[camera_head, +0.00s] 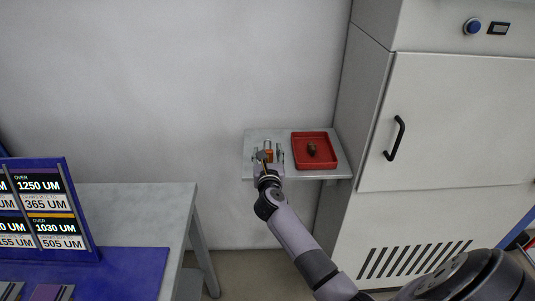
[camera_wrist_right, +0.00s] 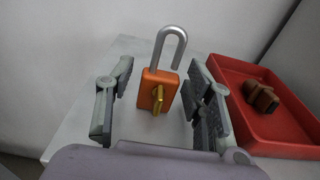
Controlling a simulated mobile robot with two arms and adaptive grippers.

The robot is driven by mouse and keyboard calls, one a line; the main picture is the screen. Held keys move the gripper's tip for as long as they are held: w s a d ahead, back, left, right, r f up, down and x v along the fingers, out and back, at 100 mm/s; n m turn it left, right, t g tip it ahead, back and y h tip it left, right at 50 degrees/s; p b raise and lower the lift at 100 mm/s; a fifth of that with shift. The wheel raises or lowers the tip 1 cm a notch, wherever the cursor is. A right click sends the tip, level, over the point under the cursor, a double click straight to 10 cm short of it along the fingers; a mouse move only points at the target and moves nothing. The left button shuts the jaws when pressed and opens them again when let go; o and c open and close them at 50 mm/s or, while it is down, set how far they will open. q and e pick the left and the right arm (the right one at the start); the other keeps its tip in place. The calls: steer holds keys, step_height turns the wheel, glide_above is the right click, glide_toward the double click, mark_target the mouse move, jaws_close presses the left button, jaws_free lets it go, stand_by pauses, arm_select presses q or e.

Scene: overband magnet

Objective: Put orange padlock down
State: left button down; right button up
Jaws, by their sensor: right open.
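The orange padlock (camera_wrist_right: 158,90) stands upright on the small wall shelf (camera_wrist_right: 88,118), with its grey shackle raised and a brass key in its front. In the head view the padlock (camera_head: 268,154) is small and partly hidden by my gripper. My right gripper (camera_wrist_right: 160,98) is open, with one finger on each side of the padlock and a visible gap to each. In the head view my right gripper (camera_head: 268,157) is over the left part of the shelf. My left gripper is in neither view.
A red tray (camera_head: 296,151) right of the padlock holds a small brown object (camera_head: 311,149). A tall grey cabinet (camera_head: 450,120) with a black handle stands right of the shelf. A table (camera_head: 150,205) with a blue mat and a label board (camera_head: 40,215) is at left.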

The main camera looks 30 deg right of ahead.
steer(key=shift+r, duration=0.1)
steer(key=shift+r, duration=0.15)
steer(key=f+v, duration=0.1)
steer(key=v, duration=1.1)
steer(key=shift+r+b, duration=0.4)
steer(key=shift+b, duration=0.05)
